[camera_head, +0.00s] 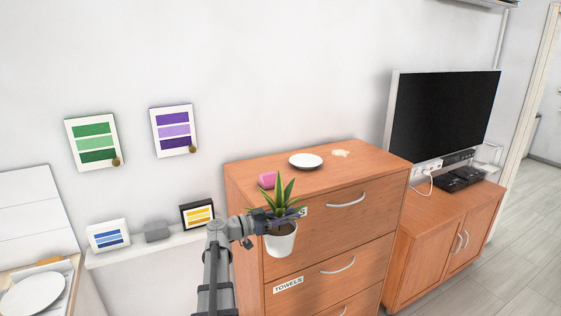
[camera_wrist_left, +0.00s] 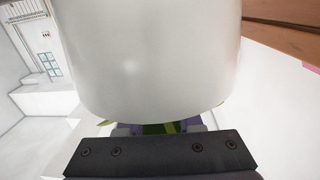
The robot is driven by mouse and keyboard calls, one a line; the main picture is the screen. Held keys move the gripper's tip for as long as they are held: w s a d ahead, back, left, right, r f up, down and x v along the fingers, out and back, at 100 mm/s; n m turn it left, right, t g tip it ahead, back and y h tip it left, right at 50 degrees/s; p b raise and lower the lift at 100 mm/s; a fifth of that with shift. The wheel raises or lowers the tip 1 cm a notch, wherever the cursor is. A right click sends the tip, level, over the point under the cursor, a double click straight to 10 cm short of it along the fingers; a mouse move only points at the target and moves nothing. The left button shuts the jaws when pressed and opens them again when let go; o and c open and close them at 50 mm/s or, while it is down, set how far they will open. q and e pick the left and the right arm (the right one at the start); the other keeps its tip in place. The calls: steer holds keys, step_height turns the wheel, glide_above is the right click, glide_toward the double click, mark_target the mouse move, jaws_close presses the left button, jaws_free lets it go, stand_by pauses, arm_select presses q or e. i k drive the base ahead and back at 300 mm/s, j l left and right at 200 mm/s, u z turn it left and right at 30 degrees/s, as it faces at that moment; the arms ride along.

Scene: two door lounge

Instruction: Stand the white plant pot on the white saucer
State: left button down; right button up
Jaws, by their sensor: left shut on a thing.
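The white plant pot (camera_head: 281,240) with a green spiky plant hangs upright in front of the wooden dresser, below the level of its top. My left gripper (camera_head: 277,222) is shut on the pot near its rim. The pot fills much of the left wrist view (camera_wrist_left: 155,60), with bits of green leaf below it. The white saucer (camera_head: 305,161) lies flat and empty on the dresser top, behind the pot and up to its right. My right gripper is not in view.
The dresser top (camera_head: 370,161) also holds a pink block (camera_head: 267,180) at its left and a small beige item (camera_head: 341,153) right of the saucer. A TV (camera_head: 445,120) stands on a lower cabinet at right. A wall shelf (camera_head: 140,252) with small frames is at left.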

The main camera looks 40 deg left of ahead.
mark_target(306, 163)
steer(key=u, duration=1.4)
steer(key=i+l+u, duration=0.1)
steer(key=l+u, duration=0.25)
steer(key=i+l, duration=0.1)
steer(key=l, duration=0.65)
steer(key=i+l, duration=0.1)
steer(key=l, duration=0.6)
steer(key=i+l, duration=0.1)
steer(key=l, duration=0.65)
steer(key=i+l, duration=0.1)
steer(key=l, duration=1.35)
steer(key=i, duration=0.05)
